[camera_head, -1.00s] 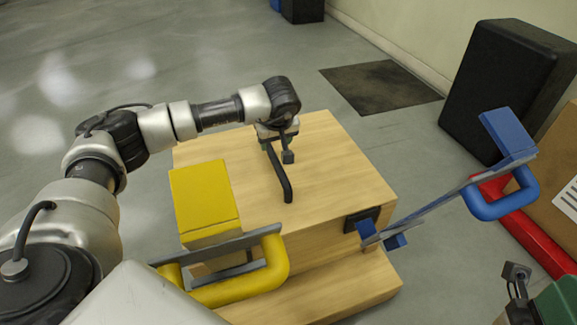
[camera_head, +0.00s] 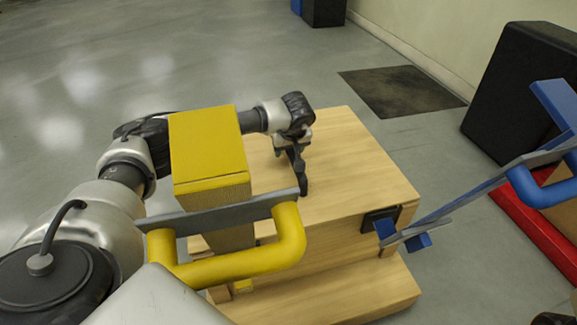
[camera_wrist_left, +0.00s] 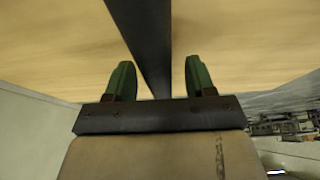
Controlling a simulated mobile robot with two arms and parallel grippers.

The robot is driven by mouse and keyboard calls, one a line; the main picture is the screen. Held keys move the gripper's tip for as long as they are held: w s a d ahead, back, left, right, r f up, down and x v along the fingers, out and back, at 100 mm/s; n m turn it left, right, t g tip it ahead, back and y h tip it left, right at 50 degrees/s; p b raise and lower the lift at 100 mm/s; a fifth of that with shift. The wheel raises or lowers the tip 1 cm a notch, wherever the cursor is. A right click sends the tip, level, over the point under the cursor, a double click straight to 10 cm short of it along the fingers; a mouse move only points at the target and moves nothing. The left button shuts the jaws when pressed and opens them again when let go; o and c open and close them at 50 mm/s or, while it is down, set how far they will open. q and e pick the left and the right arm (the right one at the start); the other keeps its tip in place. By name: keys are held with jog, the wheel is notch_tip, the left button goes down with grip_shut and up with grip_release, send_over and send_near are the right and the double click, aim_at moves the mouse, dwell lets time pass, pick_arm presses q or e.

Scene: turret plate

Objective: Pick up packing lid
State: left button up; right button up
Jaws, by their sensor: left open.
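The packing lid (camera_head: 345,150) is the pale wooden top of a wooden box, with a thin dark bar handle (camera_head: 303,184) on it. My left gripper (camera_head: 296,152) is over the lid at the handle. In the left wrist view, the green fingers of my left gripper (camera_wrist_left: 160,80) stand apart, one on each side of the dark handle bar (camera_wrist_left: 143,25), with a gap on both sides. The pale wood shows beyond them. The yellow block hides part of my left arm and the lid's left side. My right gripper cannot be made out.
A yellow block with a yellow handle (camera_head: 290,245) stands up close in front of the box's left part. A blue-handled bar (camera_head: 455,208) reaches the box's right corner. A black case (camera_head: 520,95) and red rail (camera_head: 535,235) are on the right.

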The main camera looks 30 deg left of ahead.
pick_arm(q)
grip_shut()
dwell(0.3)
dwell(1.1)
jog(key=shift+w+r, duration=0.1)
jog(key=shift+r, duration=0.1)
